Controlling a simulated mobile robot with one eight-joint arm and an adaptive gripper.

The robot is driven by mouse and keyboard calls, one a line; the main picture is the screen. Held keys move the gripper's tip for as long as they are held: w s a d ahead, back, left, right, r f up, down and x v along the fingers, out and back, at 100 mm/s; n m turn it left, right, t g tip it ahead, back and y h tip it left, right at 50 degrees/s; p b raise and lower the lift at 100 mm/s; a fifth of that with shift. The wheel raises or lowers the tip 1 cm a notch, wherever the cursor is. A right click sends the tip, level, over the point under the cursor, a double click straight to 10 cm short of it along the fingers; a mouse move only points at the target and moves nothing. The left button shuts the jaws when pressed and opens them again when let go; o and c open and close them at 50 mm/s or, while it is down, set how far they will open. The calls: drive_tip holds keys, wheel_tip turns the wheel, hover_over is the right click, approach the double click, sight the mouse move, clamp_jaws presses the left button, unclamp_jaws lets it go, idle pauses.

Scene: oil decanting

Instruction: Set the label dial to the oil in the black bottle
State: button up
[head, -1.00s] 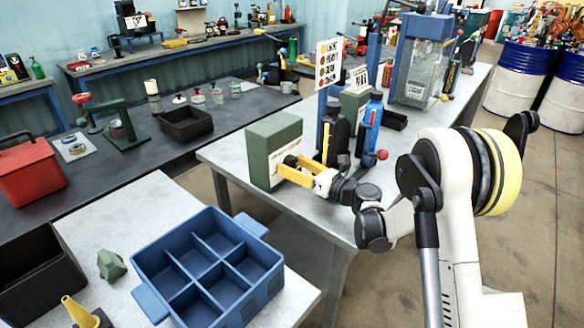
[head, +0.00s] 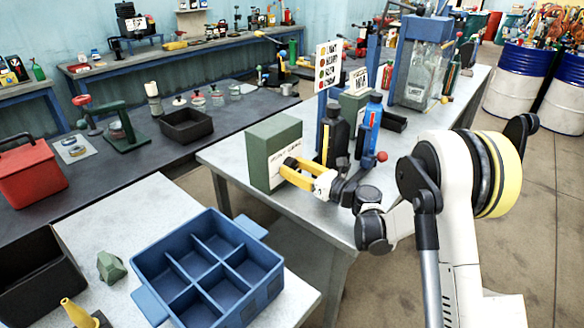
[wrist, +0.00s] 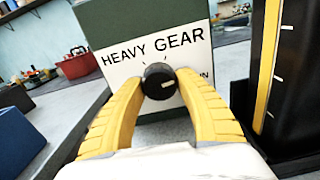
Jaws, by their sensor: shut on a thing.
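The label dial is a black knob (wrist: 159,82) on the white face of a green box (head: 273,150). The wrist view reads HEAVY and GEAR above the knob, and a word ending in IN at its lower right, partly hidden. The knob's white mark points rightward and slightly up. My yellow-fingered gripper (wrist: 160,76) is shut on the knob, one finger at each side; it also shows in the head view (head: 292,172), where it hides the knob. The black bottle (head: 331,135), with a yellow level strip, stands upright just right of the box; it fills the wrist view's right side (wrist: 295,90).
A sign (head: 328,65) with coloured dots and oil names stands behind the bottle. A blue divided crate (head: 208,265) sits on the near table.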

drive_tip(key=n, duration=0.8)
drive_tip(key=shift+w, duration=0.1)
drive_tip(key=n, duration=0.4)
drive_tip(key=shift+d+r+n, duration=0.1)
drive_tip(key=shift+n, duration=0.2)
drive_tip(key=n, duration=0.3)
drive_tip(key=shift+r+n, duration=0.1)
drive_tip(key=shift+n, duration=0.2)
drive_tip(key=n, duration=0.8)
drive_tip(key=shift+r, duration=0.15)
drive_tip(key=n, duration=0.7)
